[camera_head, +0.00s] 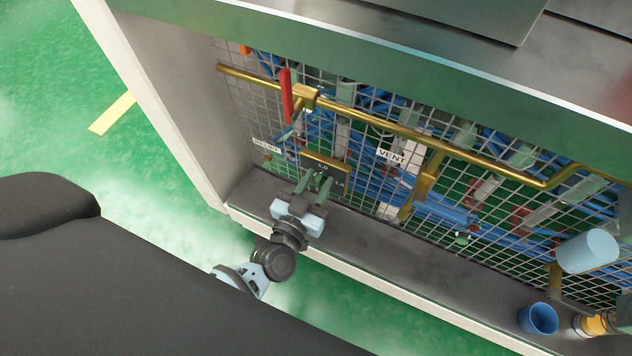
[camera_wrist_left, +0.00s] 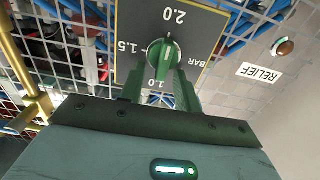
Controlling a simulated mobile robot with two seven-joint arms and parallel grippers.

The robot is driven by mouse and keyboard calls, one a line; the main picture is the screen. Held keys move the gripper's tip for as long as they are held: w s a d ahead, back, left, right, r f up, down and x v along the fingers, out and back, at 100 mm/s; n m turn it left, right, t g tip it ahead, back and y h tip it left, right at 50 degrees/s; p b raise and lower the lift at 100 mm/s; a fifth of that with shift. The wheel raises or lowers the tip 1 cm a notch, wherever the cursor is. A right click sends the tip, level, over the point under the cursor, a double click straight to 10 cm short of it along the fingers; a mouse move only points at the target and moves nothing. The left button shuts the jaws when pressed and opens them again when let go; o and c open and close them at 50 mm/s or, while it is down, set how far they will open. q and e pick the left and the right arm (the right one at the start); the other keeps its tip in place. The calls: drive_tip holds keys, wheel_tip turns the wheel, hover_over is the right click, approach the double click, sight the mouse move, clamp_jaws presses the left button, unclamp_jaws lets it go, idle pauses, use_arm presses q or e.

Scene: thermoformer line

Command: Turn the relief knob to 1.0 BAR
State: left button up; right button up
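The relief knob (camera_wrist_left: 165,52) is a round green knob with a white pointer line, on a dark dial plate (camera_wrist_left: 205,35) marked 2.0, 1.5 and 1.0 BAR. In the left wrist view the line lies along the 2.0 to 1.0 direction, its bright end seemingly toward 2.0. A RELIEF label (camera_wrist_left: 258,74) is beside the plate. My left gripper (camera_wrist_left: 160,78) is open, its green fingers apart, tips close to the knob; contact cannot be told. In the head view the left gripper (camera_head: 315,183) is in front of the plate (camera_head: 326,164) and partly hides it.
A wire mesh panel (camera_head: 250,110) backs the bay, with brass pipes (camera_head: 430,140), a red handle (camera_head: 286,95) and a VENT label (camera_head: 392,157). A ledge (camera_head: 400,245) runs below. A blue cup (camera_head: 538,318) and a pale blue cylinder (camera_head: 588,250) are at right.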

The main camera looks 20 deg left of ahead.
use_arm(q)
drive_tip(key=shift+c, duration=1.3)
clamp_jaws()
use_arm(e)
drive_tip(key=shift+w+r, duration=0.15)
drive_tip(key=shift+w, duration=0.1)
drive_tip(key=shift+s, duration=0.15)
